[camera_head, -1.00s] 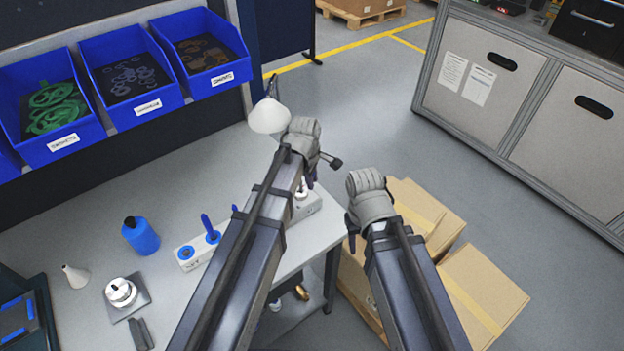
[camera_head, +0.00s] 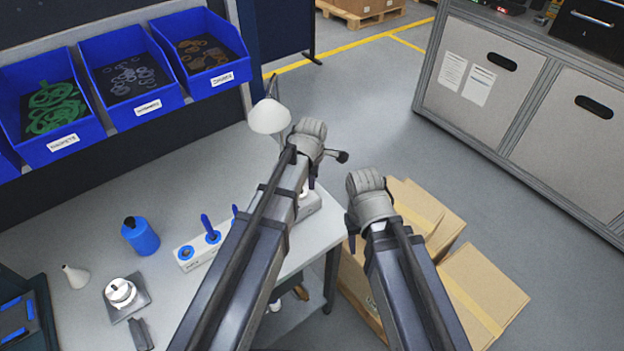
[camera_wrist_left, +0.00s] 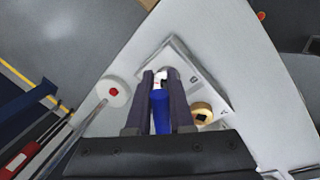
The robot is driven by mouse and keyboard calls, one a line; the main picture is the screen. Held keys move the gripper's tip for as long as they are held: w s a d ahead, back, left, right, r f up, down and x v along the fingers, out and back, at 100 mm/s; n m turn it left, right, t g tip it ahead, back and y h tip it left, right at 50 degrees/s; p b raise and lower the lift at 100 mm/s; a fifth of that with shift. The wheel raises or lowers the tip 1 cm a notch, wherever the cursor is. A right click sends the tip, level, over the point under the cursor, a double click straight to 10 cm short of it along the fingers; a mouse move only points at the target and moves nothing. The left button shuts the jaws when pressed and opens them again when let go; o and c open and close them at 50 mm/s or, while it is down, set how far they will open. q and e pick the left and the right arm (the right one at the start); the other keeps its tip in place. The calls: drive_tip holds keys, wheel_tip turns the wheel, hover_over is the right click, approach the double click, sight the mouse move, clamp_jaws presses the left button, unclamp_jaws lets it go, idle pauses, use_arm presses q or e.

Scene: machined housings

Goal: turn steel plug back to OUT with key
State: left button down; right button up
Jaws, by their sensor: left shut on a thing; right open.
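My left gripper (camera_wrist_left: 160,78) is shut on the blue handle of the key (camera_wrist_left: 160,112), which lies between its two dark fingers in the left wrist view. The pale housing (camera_wrist_left: 187,62) is under the key on the bench. A brass plug (camera_wrist_left: 202,113) with a dark square hole sits right of the fingers. I cannot make out the steel plug or whether the key is seated in it. In the head view my left arm mostly covers the housing (camera_head: 308,208). My right gripper (camera_head: 352,232) is open, beyond the bench's right edge.
A white rack (camera_head: 200,250) with blue-handled tools, a blue bottle (camera_head: 141,237), a white cone (camera_head: 76,276) and a round steel part (camera_head: 120,291) stand on the bench. A lamp (camera_head: 268,116) is behind my left wrist. Cardboard boxes (camera_head: 480,295) lie below right.

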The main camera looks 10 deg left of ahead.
use_arm(q)
drive_tip(key=shift+n, duration=0.9)
drive_tip(key=shift+n+y, duration=0.4)
drive_tip(key=shift+n, duration=1)
drive_tip(key=shift+n+g, duration=0.3)
drive_tip(key=shift+n, duration=0.8)
drive_tip(key=shift+s+n+y, duration=0.1)
drive_tip(key=shift+n+y, duration=0.2)
drive_tip(key=shift+n, duration=0.1)
